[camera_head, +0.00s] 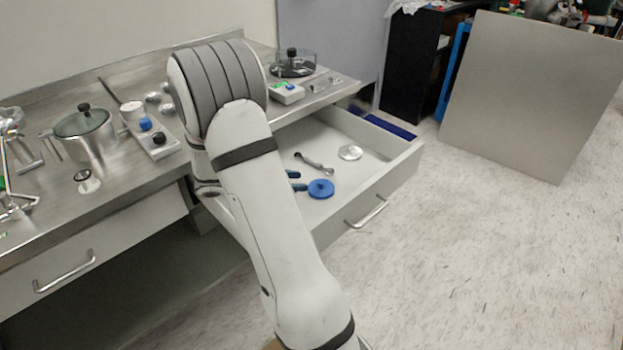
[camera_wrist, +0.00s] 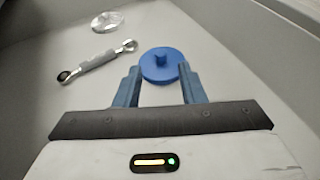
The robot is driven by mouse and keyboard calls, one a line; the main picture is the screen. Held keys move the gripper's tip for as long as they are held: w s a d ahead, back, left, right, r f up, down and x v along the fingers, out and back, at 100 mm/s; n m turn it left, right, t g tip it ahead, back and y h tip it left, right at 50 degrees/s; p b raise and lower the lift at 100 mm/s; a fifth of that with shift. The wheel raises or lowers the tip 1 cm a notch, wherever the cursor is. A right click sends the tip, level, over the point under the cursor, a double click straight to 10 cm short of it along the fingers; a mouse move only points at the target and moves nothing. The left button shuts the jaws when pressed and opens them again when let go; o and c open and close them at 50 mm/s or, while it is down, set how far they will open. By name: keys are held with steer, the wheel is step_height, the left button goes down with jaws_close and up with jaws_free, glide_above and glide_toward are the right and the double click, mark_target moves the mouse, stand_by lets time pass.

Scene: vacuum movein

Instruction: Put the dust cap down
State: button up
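The dust cap, a blue disc with a small raised knob (camera_head: 321,188), lies flat in the open drawer, knob up. In the wrist view the dust cap (camera_wrist: 162,66) is just ahead of and between my fingertips. My gripper (camera_wrist: 159,70) is open, its two blue-grey fingers well apart, with no clear grip on the disc. In the head view, my gripper's fingertips (camera_head: 303,181) show just left of the cap, and the rest of the gripper is hidden behind my arm.
The drawer (camera_head: 375,187) also holds a wrench (camera_head: 315,163) and a clear round disc (camera_head: 350,153), both beyond the cap. The drawer walls stand close around. The counter (camera_head: 130,182) above carries a lidded pot (camera_head: 85,132) and small valve parts. A large grey panel (camera_head: 530,95) stands at right.

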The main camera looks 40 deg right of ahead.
steer(key=shift+v, duration=2.3)
